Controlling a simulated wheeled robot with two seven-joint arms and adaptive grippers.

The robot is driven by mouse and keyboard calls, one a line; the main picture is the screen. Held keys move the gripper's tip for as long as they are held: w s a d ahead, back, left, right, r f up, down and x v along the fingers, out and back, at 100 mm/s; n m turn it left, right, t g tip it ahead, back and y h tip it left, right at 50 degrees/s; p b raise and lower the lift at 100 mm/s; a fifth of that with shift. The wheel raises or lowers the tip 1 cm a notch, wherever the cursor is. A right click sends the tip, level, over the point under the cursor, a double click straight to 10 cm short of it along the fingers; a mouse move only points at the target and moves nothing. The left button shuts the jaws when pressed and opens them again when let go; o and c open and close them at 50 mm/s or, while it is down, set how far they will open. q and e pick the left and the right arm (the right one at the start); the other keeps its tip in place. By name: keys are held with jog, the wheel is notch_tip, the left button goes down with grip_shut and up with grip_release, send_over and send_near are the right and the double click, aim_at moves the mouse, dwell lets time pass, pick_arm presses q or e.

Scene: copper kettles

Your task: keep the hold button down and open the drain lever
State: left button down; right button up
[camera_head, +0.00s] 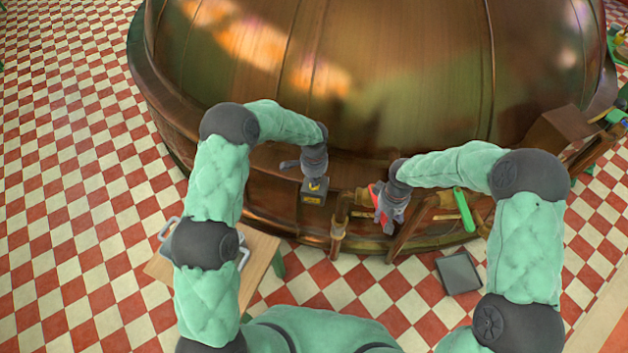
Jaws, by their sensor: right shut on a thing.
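A dark box with a yellow mark (314,196), which looks like the hold button's housing, sits low on the front of the copper kettle (400,70). My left gripper (305,172) is just above this box; the button itself is hidden, and I cannot tell whether the gripper touches it or how far its fingers are apart. A red handle (375,192), apparently the drain lever, stands by the brass pipe (338,228) to the right of the box. My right gripper (385,214) is shut on the red handle and covers part of it.
A green handle (464,210) stands right of my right gripper. A wooden table (262,256) with a grey metal frame on it is at lower left. A dark square tray (459,272) lies on the checkered floor at right. Wooden beams (560,130) flank the kettle's right side.

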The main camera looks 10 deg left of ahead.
jog(key=shift+s+f, duration=0.3)
jog(key=shift+s, duration=0.15)
jog(key=shift+w+d+n, duration=0.3)
jog(key=shift+d+n, duration=0.15)
jog(key=shift+n, duration=0.15)
jog(key=shift+w+d+n, duration=0.25)
jog(key=shift+d+n, duration=0.2)
jog(key=shift+n, duration=0.15)
jog(key=o, duration=1)
jog(key=shift+w+r, duration=0.1)
jog(key=shift+w, duration=0.05)
jog(key=shift+w+r, duration=0.15)
jog(key=shift+r, duration=0.05)
pick_arm(q)
jog(key=shift+r+p, duration=1.35)
jog(key=shift+r, duration=0.7)
notch_tip(320, 180, up, 12)
jog(key=p, duration=0.7)
pick_arm(e)
notch_tip(320, 180, up, 10)
jog(key=shift+w, duration=0.1)
